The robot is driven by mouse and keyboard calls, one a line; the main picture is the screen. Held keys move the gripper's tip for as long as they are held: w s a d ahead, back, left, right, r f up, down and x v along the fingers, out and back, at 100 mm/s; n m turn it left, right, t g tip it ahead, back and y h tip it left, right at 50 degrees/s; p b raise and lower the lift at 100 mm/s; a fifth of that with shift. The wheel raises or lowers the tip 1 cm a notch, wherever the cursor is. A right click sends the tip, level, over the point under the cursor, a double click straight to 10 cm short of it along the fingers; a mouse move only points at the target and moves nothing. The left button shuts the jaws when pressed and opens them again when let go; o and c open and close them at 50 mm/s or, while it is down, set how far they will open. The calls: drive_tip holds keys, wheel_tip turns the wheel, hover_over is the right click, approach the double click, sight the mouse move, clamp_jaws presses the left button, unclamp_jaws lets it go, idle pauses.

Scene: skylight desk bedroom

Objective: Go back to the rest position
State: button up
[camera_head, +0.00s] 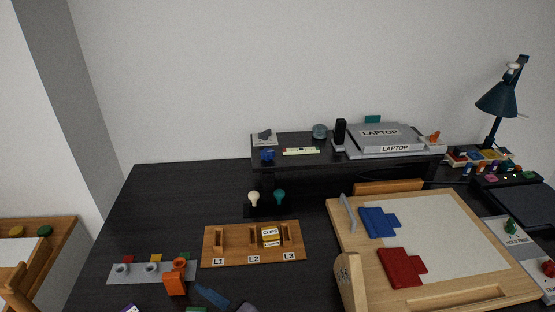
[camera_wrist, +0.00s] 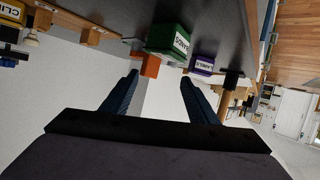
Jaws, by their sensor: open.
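My gripper (camera_wrist: 159,76) shows in the wrist view with its two blue fingers spread apart and nothing between them. Beyond the fingertips are an orange block (camera_wrist: 150,66), a green box (camera_wrist: 168,42) and a purple box (camera_wrist: 202,65) at the dark desk's edge. In the head view only a blue finger (camera_head: 212,296) and a dark part of my gripper show at the bottom edge, right of the orange block (camera_head: 175,284). The rest of my arm is out of that view.
A wooden tray (camera_head: 228,260) marked L1, L2, L3 holds a yellow clips box (camera_head: 270,236) near L2. A grey strip (camera_head: 137,271) lies left. A wooden board (camera_head: 510,280) with blue and red pieces fills the right. A black shelf (camera_head: 300,164) stands behind; the desk's back left is clear.

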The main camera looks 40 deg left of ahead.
drive_tip(key=w+d+r+m+t+h+p, duration=0.3)
drive_tip(key=w+d+r+m+h+p, duration=0.3)
drive_tip(key=w+d+r+p, duration=0.6)
drive_tip(key=w+d+r+m+g+h, duration=0.1)
drive_tip(key=w+d+r+h, duration=0.1)
drive_tip(key=d+r+h, duration=0.45)
drive_tip(key=w+d+f+m+b, duration=0.3)
drive_tip(key=d+f, duration=0.4)
drive_tip(key=d, duration=0.1)
drive_tip(key=w+d+f+m+b, duration=0.3)
drive_tip(key=d+f, duration=0.5)
drive_tip(key=s+d+f+m+g+b, duration=0.1)
drive_tip(key=d+f+m+b, duration=0.2)
drive_tip(key=d+f, duration=0.3)
drive_tip(key=s+d+f+m+g+h+b, duration=0.1)
drive_tip(key=s+d+f+m+b, duration=0.1)
drive_tip(key=d+f, duration=0.5)
drive_tip(key=d+m+b, duration=0.1)
drive_tip(key=d+b, duration=0.1)
drive_tip(key=d, duration=0.1)
drive_tip(key=shift+s+f, duration=0.15)
drive_tip(key=shift+s, duration=0.1)
